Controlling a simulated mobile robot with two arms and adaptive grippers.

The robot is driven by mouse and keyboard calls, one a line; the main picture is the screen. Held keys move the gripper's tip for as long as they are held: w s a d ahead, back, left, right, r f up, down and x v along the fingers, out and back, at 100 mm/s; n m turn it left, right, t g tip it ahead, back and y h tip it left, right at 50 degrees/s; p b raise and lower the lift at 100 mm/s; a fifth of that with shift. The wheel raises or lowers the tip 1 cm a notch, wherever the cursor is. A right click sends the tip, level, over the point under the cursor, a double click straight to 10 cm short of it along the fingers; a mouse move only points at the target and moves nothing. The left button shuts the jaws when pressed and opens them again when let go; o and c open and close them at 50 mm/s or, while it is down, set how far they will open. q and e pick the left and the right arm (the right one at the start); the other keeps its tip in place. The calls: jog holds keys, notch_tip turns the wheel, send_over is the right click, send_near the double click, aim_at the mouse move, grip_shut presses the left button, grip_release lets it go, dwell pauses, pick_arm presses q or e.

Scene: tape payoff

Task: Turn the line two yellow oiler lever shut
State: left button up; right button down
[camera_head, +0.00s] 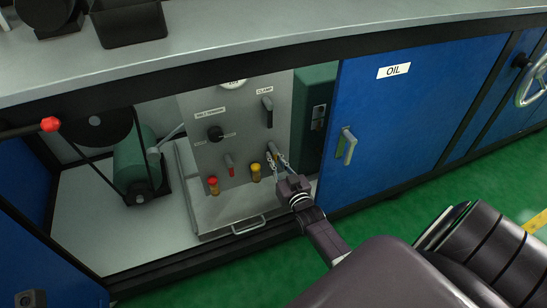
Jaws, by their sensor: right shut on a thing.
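The grey panel (230,135) stands inside the open cabinet bay. A red lever (230,166) hangs down low on it, with a red-topped oiler (212,186) below. A yellow-topped oiler (255,173) stands to the right. My right gripper (277,160) is at the panel's lower right, just above and right of that oiler. It is shut on what appears to be the yellow lever, mostly hidden between its fingers. The lever's exact angle cannot be told. My left gripper is not in view.
A black clamp lever (268,111) and a black selector knob (215,133) sit higher on the panel. A green motor (136,163) stands at left. The blue OIL door (405,120) is at right. A tray handle (249,225) juts out below.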

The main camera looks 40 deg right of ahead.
dwell(0.5)
jog(key=c, duration=2)
grip_release()
jog(key=shift+o, duration=0.2)
jog(key=shift+s, duration=0.15)
jog(key=v, duration=1.1)
jog(key=shift+s, duration=0.4)
jog(key=shift+a, duration=0.15)
